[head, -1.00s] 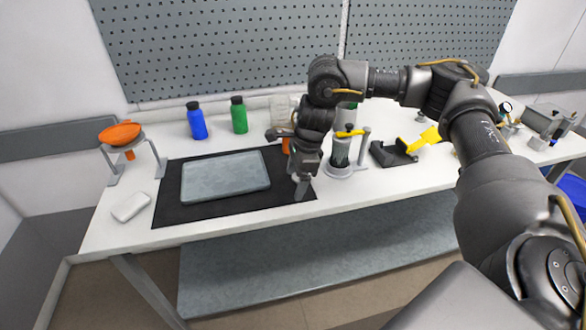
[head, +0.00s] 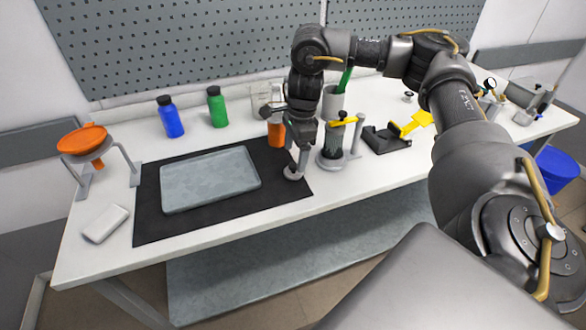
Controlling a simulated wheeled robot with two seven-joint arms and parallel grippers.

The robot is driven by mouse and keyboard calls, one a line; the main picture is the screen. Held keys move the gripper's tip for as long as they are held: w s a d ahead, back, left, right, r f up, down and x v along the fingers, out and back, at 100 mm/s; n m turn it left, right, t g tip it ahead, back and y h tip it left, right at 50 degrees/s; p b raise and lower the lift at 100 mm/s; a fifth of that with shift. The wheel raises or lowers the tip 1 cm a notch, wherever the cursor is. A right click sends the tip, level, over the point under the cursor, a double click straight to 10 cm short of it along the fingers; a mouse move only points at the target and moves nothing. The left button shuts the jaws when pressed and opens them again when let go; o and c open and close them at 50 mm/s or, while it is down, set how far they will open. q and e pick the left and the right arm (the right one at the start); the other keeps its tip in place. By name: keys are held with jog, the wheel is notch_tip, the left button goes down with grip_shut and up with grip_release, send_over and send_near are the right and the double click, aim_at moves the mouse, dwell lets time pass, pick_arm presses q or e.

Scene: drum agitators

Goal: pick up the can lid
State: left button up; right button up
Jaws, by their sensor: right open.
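A small round grey piece, seemingly the can lid (head: 293,174), lies at the right edge of the black mat (head: 190,222). My right gripper (head: 297,168) points down directly over it, with its fingertips at or just above the piece. The gripper is open; whether its fingers touch the lid cannot be told, and they hide part of it. My left gripper is not in view.
A grey tray (head: 210,180) lies on the mat. An orange container (head: 276,134) and a cylinder with a yellow top (head: 333,145) stand close to my right gripper. Blue (head: 170,117) and green (head: 217,107) bottles stand behind. A white block (head: 105,223) lies front left.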

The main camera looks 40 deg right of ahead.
aim_at(294, 165)
jog(key=shift+s+f, duration=0.1)
jog(key=f, duration=0.5)
jog(key=shift+w, duration=0.2)
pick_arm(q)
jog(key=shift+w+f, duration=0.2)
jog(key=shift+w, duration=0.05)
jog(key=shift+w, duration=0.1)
pick_arm(e)
jog(key=c, duration=1.1)
